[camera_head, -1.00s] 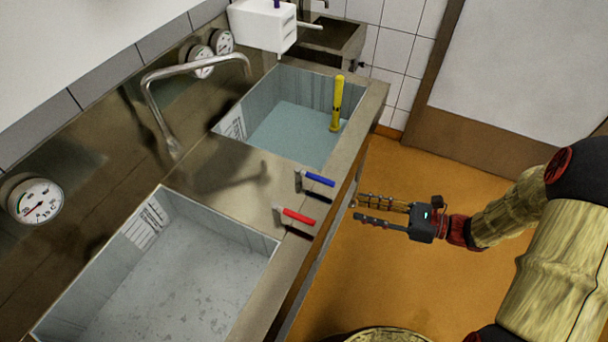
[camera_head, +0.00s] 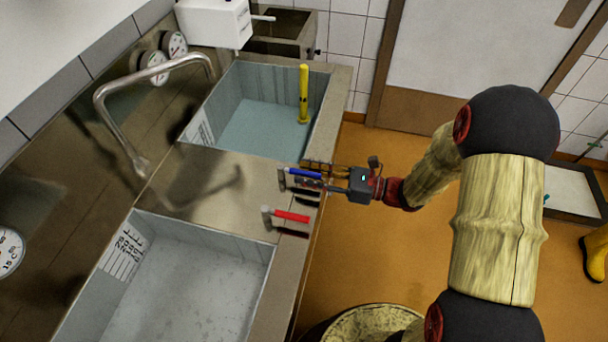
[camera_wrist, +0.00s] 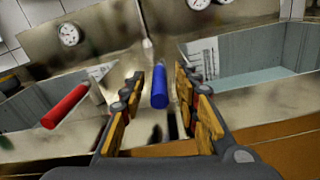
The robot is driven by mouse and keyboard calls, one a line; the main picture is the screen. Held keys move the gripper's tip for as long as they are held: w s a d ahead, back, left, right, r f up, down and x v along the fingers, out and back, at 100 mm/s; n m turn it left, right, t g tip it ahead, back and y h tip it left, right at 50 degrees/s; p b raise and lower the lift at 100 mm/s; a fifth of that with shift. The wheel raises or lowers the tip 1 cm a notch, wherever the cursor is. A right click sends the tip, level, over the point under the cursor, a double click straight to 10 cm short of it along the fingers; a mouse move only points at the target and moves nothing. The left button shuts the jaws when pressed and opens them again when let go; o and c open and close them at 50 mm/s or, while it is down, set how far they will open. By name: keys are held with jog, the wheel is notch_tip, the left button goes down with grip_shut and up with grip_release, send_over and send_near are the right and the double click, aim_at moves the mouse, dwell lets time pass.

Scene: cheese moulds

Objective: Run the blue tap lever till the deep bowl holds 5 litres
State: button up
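The blue tap lever (camera_head: 304,173) sticks out from the sink's front ledge. In the wrist view the blue lever (camera_wrist: 159,88) lies between my gripper's two fingers, with gaps visible on both sides. My gripper (camera_wrist: 158,78) is open around it; in the head view my gripper (camera_head: 299,173) partly overlaps the lever. The near bowl (camera_head: 265,262) has a grey floor and a printed scale on its wall; I see no clear water in it. The far bowl (camera_head: 335,105) holds bluish water. Which is the deep bowl is not certain.
A red lever (camera_head: 291,215) sits beside the blue one, nearer the viewer. A bent metal spout (camera_head: 104,98) rises over the sink top. A yellow upright tool (camera_head: 303,92) stands in the far bowl. Round dials (camera_head: 155,68) are on the back wall. Orange floor lies right.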

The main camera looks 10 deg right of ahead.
jog(key=shift+w+a, duration=0.15)
jog(key=shift+a, duration=0.35)
jog(key=c, duration=0.4)
jog(key=c, duration=0.3)
grip_shut()
